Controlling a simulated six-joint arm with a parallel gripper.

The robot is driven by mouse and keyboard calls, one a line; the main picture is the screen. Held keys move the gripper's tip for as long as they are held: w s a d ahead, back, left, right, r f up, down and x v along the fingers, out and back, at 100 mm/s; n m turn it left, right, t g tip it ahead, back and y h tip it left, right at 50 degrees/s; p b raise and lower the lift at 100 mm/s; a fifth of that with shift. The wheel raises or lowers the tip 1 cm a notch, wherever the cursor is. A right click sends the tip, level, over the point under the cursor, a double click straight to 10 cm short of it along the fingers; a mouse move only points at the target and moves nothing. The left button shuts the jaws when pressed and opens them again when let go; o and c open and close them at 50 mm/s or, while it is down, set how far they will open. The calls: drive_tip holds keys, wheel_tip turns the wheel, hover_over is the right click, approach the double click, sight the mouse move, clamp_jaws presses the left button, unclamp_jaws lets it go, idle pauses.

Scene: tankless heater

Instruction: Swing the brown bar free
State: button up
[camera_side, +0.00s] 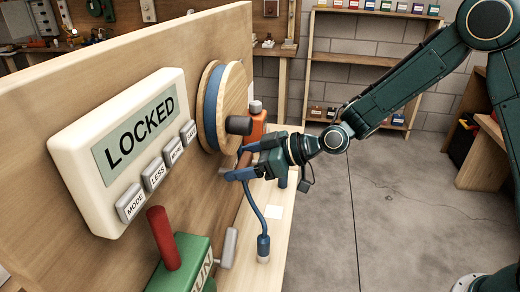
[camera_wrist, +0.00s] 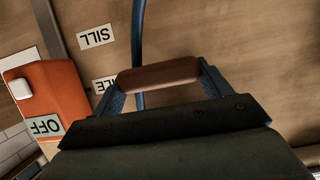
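The brown bar (camera_wrist: 160,75) lies across the gap between my fingertips in the wrist view. In the side view the brown bar (camera_side: 243,160) shows only as a small piece between my fingers, in front of the wooden board. My gripper (camera_side: 243,161) is at the board, below the wooden wheel's dark knob. In the wrist view my gripper (camera_wrist: 162,78) has its fingers spread wide, one at each end of the bar. I cannot tell whether they press on it. A blue rod (camera_wrist: 138,35) runs behind the bar.
The wooden wheel (camera_side: 233,105) with a blue band is just above my gripper. An orange OFF box (camera_wrist: 52,92) is close beside it. A panel reading LOCKED (camera_side: 135,130) and a green box (camera_side: 183,262) with a red lever are left. Open floor (camera_side: 400,225) lies right.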

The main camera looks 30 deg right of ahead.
drive_tip(key=c, duration=0.7)
drive_tip(key=shift+c, duration=0.2)
drive_tip(key=shift+f, duration=0.1)
drive_tip(key=f+m+g+y, duration=0.1)
drive_tip(key=m, duration=0.2)
drive_tip(key=shift+d+f+y, duration=0.1)
drive_tip(key=shift+f+y, duration=0.05)
drive_tip(key=shift+y, duration=0.15)
drive_tip(key=shift+s+f+m+g+y, duration=0.1)
drive_tip(key=shift+f+m+g+y, duration=0.3)
drive_tip(key=shift+m, duration=0.4)
drive_tip(key=shift+f+m+g+y, duration=0.15)
drive_tip(key=shift+m+g+y, duration=0.15)
drive_tip(key=shift+m+y, duration=0.35)
drive_tip(key=shift+a+m, duration=0.2)
drive_tip(key=shift+m, duration=0.05)
drive_tip(key=o, duration=1.4)
drive_tip(key=shift+d, duration=0.1)
drive_tip(key=v, duration=1.3)
drive_tip(key=shift+s+d+r, duration=0.2)
drive_tip(key=shift+d, duration=0.05)
